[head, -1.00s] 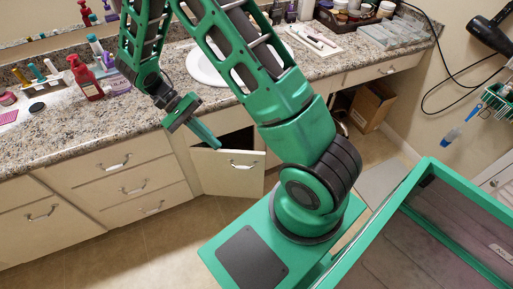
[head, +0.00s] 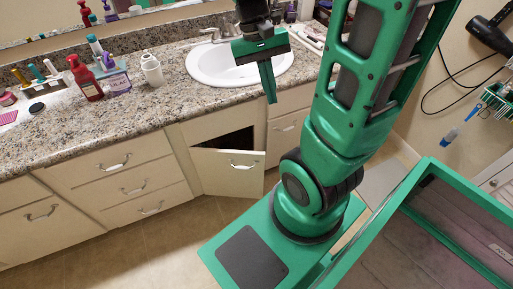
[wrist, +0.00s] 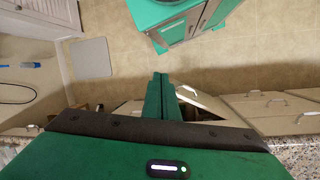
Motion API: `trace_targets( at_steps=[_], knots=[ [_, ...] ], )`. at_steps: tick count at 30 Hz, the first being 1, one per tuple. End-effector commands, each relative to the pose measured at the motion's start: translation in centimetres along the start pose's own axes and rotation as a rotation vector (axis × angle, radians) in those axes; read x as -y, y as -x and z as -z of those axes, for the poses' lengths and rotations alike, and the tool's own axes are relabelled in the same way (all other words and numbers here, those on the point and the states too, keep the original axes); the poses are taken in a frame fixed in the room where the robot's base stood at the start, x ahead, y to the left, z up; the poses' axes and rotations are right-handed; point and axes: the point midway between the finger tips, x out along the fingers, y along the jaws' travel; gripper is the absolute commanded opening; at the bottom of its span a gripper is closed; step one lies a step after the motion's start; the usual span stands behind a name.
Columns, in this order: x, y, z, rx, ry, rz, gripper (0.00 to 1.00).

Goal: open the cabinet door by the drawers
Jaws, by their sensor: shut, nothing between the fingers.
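The cabinet door (head: 225,172) beside the drawers stands partly open under the counter, with a bar handle (head: 242,165) near its top edge. A dark gap shows above and behind it. My gripper (head: 271,98) is shut and empty, pointing down in front of the sink, up and to the right of the door and apart from it. In the wrist view the shut fingers (wrist: 160,77) show at the centre, with the open door (wrist: 203,106) just to their right.
A stack of drawers (head: 130,183) is left of the door. The granite counter (head: 150,118) holds a white sink (head: 215,75), a white bottle (head: 152,70) and a red soap bottle (head: 86,80). Another cabinet front (head: 288,130) is to the right. Tiled floor (head: 130,245) lies clear in front of the drawers.

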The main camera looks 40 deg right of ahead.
Motion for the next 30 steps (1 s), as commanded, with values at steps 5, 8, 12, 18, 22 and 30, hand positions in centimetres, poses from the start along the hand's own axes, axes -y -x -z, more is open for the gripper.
trace_targets(
  at_steps=[5,8,12,18,22,30],
  knots=[
    [-1.5,0.1,-0.7,-0.042,-0.006,0.048,0.00],
    [-2.1,0.1,-0.8,-0.069,-0.011,0.075,0.00],
    [-3.1,0.0,-0.5,-0.110,-0.021,0.117,0.00],
    [-3.3,-0.5,2.0,-0.136,-0.044,0.149,0.00],
    [-3.1,-0.8,3.6,-0.136,-0.057,0.155,0.00],
    [-2.2,-2.2,7.7,-0.119,-0.082,0.165,0.00]
  ],
)
